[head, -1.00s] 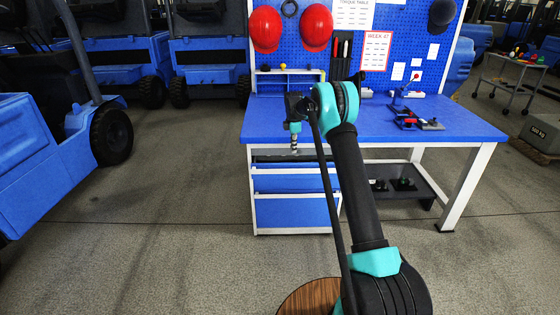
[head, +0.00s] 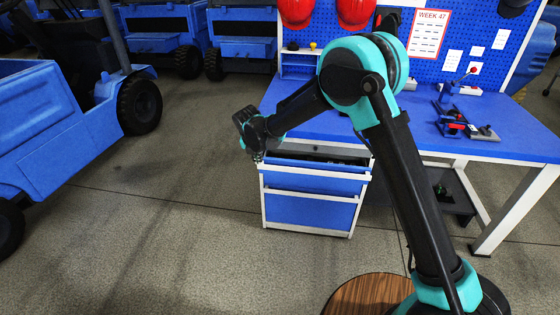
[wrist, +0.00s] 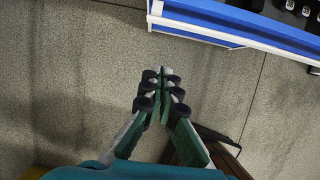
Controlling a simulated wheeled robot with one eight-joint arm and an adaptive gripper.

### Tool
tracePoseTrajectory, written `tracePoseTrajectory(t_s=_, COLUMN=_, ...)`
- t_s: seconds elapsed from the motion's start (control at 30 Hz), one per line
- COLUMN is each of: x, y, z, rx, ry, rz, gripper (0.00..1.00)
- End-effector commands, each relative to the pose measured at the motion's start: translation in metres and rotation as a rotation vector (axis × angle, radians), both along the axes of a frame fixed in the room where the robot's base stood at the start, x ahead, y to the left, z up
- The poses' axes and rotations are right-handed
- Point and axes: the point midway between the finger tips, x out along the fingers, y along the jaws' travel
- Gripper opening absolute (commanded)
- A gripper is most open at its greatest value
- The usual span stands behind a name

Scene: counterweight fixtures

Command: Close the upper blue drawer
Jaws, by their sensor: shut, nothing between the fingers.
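The upper blue drawer (head: 312,183) is pulled out of the cabinet under the workbench, and its dark interior shows behind the white front rim. In the wrist view the drawer (wrist: 235,29) crosses the top right, with several small metallic and dark items inside. My gripper (head: 257,157) is shut and empty, pointing down near the drawer's front left corner. In the wrist view the closed fingertips (wrist: 162,74) appear over the floor, apart from the drawer front.
The lower blue drawer (head: 310,210) looks shut. The blue workbench top (head: 400,124) lies above the drawers, with a red and black fixture (head: 460,126) at its right. The grey floor (head: 190,230) in front and to the left is clear. A blue forklift (head: 60,135) stands at the far left.

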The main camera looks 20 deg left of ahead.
Motion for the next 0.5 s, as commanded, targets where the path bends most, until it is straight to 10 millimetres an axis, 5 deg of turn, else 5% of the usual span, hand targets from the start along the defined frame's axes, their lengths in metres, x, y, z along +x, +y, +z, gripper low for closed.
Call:
tracePoseTrajectory(t_s=0.23, x=0.0, y=0.005, z=-0.016, rx=-0.003, ry=-0.005, rz=0.02, gripper=0.0)
tracePoseTrajectory(t_s=0.5, x=0.019, y=0.009, z=-0.064, rx=-0.002, ry=-0.005, rz=0.018, gripper=0.0)
